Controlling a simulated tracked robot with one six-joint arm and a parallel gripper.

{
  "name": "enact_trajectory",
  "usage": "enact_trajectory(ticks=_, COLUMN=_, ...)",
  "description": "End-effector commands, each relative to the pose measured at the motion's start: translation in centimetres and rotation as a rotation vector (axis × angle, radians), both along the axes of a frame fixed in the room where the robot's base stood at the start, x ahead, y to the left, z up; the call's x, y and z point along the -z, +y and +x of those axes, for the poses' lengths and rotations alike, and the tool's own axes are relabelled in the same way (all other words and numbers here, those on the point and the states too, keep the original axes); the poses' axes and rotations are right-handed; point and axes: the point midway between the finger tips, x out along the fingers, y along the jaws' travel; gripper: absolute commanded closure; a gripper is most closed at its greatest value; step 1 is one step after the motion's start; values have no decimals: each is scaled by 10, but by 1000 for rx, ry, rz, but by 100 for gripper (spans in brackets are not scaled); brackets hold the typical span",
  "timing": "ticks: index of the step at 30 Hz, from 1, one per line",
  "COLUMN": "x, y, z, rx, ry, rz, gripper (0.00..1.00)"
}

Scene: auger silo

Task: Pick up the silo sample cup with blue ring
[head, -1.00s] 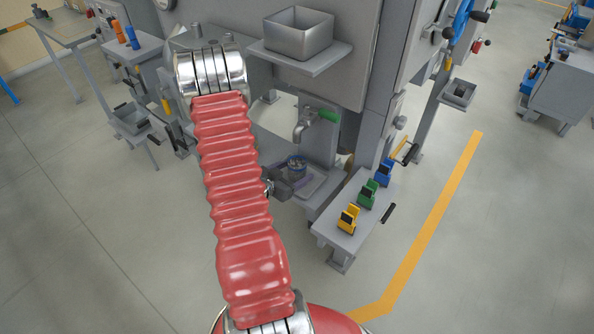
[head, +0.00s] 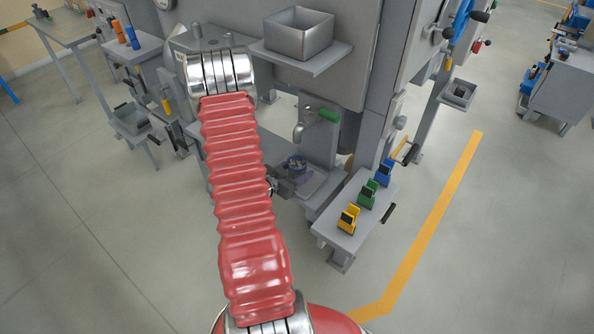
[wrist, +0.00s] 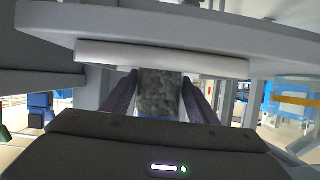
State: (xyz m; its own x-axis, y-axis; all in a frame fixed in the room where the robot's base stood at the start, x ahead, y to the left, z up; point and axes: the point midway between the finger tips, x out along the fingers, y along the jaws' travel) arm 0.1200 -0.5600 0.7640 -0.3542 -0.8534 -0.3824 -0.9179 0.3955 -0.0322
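The silo sample cup (head: 297,162) stands small at the spout, with a blue ring near its top. It is above a grey shelf at the foot of the machine. My gripper (head: 286,185) is low at the cup, partly hidden by my red arm. In the wrist view, a grey mottled body (wrist: 160,95), which looks like the cup, sits between the two dark fingers of my gripper (wrist: 160,100). The fingers lie close along both sides of it. I cannot tell whether they press on it.
A small table (head: 345,240) with yellow, green and blue clips stands to the right. A pale plate (wrist: 160,57) crosses above the fingers in the wrist view.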

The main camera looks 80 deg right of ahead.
Motion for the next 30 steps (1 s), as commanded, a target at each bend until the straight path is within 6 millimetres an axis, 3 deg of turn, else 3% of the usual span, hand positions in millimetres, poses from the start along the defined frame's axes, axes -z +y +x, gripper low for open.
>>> enact_trajectory(ticks=14, x=0, y=0, z=0, rx=0, ry=0, rz=-1, gripper=81)
enact_trajectory(ticks=23, x=-3, y=1, z=1, rx=-1, ry=0, rz=-1, gripper=81)
enact_trajectory(ticks=30, x=-19, y=3, z=2, rx=0, ry=-1, rz=-3, gripper=81)
